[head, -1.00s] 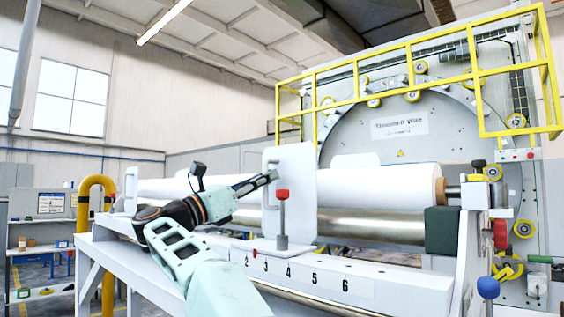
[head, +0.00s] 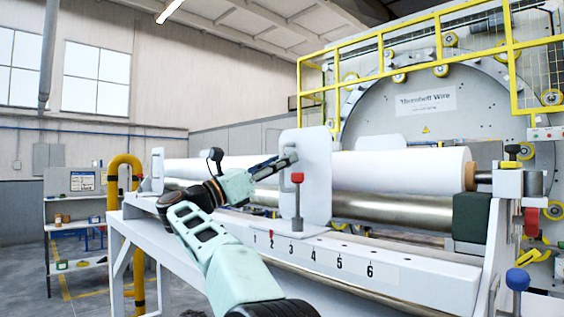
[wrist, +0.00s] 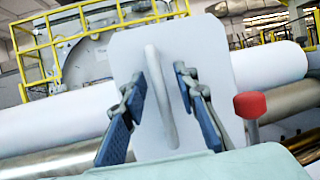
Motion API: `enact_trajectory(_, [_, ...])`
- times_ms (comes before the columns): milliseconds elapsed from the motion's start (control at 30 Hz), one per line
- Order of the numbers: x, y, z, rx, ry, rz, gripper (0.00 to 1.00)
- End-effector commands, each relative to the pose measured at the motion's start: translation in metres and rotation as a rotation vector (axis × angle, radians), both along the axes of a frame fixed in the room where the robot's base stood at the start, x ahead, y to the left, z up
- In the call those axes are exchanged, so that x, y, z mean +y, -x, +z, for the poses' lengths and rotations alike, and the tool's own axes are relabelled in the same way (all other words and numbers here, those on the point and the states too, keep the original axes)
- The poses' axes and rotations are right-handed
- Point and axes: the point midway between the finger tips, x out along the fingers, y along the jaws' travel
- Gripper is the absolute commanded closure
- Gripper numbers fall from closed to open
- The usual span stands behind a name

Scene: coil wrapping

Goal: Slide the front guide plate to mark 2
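The front guide plate (head: 318,170) is an upright white plate with rounded corners, in front of the white roll. A lever with a red knob (head: 297,178) stands at its foot. On the rail below, a small red pointer (head: 271,233) sits at about mark 2 of the numbered scale (head: 330,263). In the wrist view the plate (wrist: 215,60) carries a pale vertical handle (wrist: 160,95). My gripper (wrist: 160,78) is at this handle, one blue finger on each side. The fingers are apart, with a visible gap at the right finger. Contact at the left finger is unclear.
The white roll (head: 405,170) and a metal roller (head: 390,208) run behind the plate. A dark green block (head: 470,217) and a blue-knobbed lever (head: 517,280) are at the right end. The rail top right of the plate is clear.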

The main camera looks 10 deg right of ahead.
Motion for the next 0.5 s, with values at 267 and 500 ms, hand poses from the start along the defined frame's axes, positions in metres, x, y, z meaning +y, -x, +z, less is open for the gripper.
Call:
enact_trajectory(267, [0.004, 0.001, -0.002, 0.002, 0.0, 0.001, 0.73])
enact_trajectory(500, [0.039, 0.014, -0.017, 0.003, 0.001, 0.004, 0.73])
